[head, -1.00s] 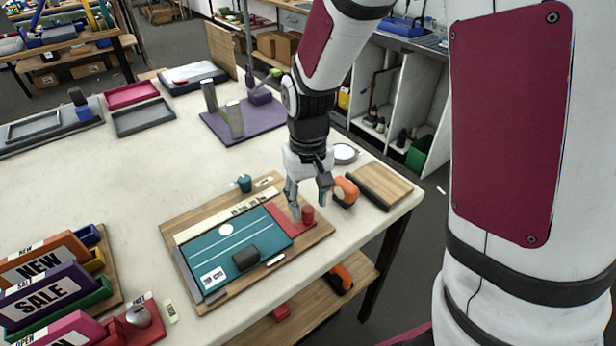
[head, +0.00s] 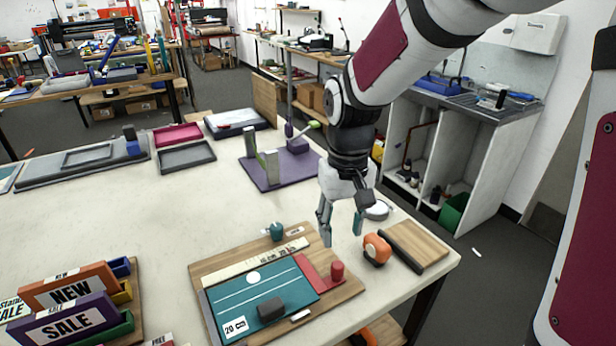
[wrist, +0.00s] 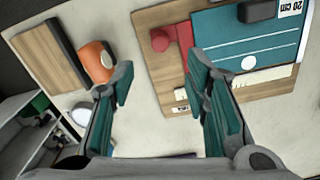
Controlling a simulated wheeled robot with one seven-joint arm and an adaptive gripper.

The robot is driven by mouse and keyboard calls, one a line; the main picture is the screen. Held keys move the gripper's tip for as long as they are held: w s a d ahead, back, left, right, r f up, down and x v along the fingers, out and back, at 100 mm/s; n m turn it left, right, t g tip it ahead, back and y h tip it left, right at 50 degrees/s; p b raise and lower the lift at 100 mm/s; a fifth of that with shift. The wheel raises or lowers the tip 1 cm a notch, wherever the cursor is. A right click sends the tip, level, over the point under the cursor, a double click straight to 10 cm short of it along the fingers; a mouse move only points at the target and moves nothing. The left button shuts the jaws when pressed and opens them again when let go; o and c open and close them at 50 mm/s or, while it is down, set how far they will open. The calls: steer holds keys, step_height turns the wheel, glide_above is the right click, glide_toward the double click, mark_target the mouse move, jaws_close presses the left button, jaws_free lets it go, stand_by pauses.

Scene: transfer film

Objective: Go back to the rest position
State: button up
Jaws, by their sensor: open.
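My gripper (head: 341,236) is open and empty. It hangs above the table (head: 100,225), just beyond the right part of a wooden board. The wooden board (head: 197,272) carries a teal sheet (head: 290,287) with white lines, a dark block (head: 271,309) and a red piece with a round knob (head: 337,270). The red knob also shows in the wrist view (wrist: 160,40), ahead of the fingers and apart from them.
An orange tape dispenser (head: 376,249) and a wooden block with a dark edge (head: 418,245) stand right of my gripper. A purple base with posts (head: 262,172) is behind it. Sign blocks (head: 75,318) stand at front left. The table's left middle is clear.

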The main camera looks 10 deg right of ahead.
steer(key=s+d+r+t, duration=0.1)
steer(key=s+r+t, duration=0.1)
steer(key=s+r, duration=0.3)
steer(key=s+d+r+t, duration=0.2)
steer(key=s+r, duration=0.4)
steer(key=s, duration=0.6)
steer(key=shift+s+d+m+t, duration=0.2)
steer(key=shift+d+m+t, duration=0.1)
steer(key=shift+t, duration=0.1)
steer(key=shift+r, duration=0.1)
stand_by(1.5)
